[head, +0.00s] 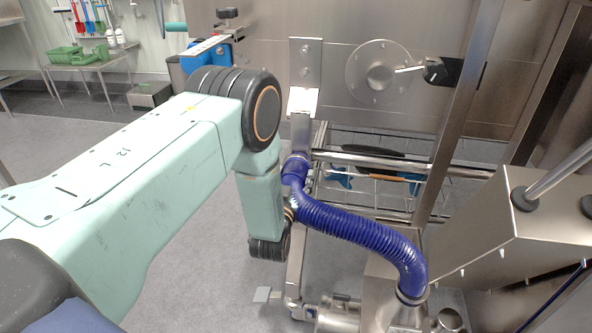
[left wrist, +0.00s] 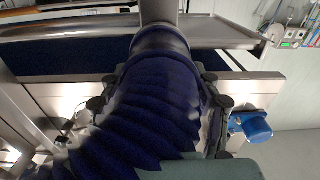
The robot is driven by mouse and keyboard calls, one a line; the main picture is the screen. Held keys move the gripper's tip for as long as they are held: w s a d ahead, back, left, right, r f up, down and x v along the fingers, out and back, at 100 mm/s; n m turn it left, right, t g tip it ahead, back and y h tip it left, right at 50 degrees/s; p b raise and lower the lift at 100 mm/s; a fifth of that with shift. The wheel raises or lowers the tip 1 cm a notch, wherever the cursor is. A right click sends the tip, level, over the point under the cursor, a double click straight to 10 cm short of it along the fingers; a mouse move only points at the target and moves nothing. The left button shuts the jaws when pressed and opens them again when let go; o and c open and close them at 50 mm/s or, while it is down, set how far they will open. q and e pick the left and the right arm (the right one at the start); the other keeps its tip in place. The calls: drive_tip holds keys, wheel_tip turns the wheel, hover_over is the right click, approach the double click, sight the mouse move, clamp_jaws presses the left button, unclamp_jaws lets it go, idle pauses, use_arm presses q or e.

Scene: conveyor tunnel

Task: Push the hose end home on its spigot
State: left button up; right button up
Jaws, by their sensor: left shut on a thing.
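The blue ribbed hose (head: 360,232) runs from its upper end (head: 294,168) down to a steel fitting at lower right. It fills the middle of the left wrist view (left wrist: 150,110). The smooth hose end (left wrist: 160,42) is in line with the steel spigot (left wrist: 160,10) and meets it; how deep the spigot sits inside is hidden. In the head view the spigot (head: 300,132) stands upright above the hose end. My left gripper (left wrist: 160,88) is shut on the hose just below its end, dark finger pads on both sides. My left wrist partly hides this in the head view. My right gripper is not seen.
Steel rails (head: 400,168) and a wire rack with blue items lie behind the hose. A slanted steel post (head: 455,120) and a steel box (head: 500,235) stand at right. A round flange with a handle (head: 380,72) is on the back wall. Grey floor is open at left.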

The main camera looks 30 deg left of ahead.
sight(292, 181)
use_arm(q)
drive_tip(key=shift+p+v, duration=0.65)
drive_tip(key=shift+v, duration=0.75)
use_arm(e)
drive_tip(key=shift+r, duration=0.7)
use_arm(q)
drive_tip(key=shift+s+r, duration=0.1)
drive_tip(key=shift+p+v, duration=0.6)
drive_tip(key=shift+v, duration=0.6)
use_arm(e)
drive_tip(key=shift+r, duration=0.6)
use_arm(q)
drive_tip(key=shift+r, duration=0.1)
